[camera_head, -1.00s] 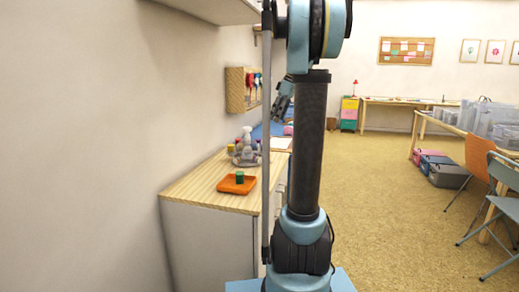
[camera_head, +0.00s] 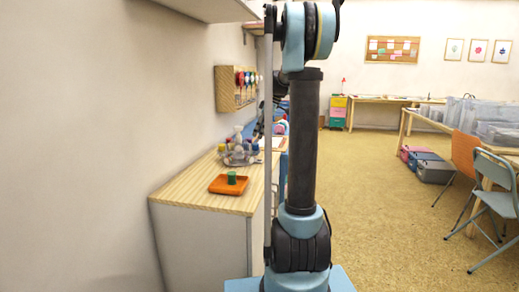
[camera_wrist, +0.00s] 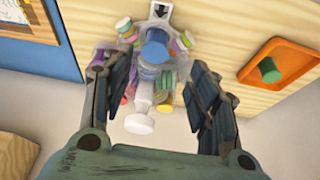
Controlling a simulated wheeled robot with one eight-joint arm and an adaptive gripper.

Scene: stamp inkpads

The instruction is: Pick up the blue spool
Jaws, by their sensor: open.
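A blue cylinder (camera_wrist: 155,46), likely the blue spool, stands among a crowded group of small things on the wooden counter in the wrist view. My gripper (camera_wrist: 155,68) is open above this group, one finger on each side in the picture, with nothing held. The blue cylinder lies between and slightly beyond the fingertips. A white-capped bottle (camera_wrist: 140,122) is nearer to my palm. In the head view the group is small and partly hidden by my arm.
An orange tray (camera_head: 214,189) with a green cylinder (camera_head: 232,178) sits on the counter (camera_head: 185,193), near its front. Pots of several colours and a spray bottle (camera_head: 238,138) crowd the group. A wall rack (camera_head: 222,90) with coloured pieces hangs above. Open floor lies to the right.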

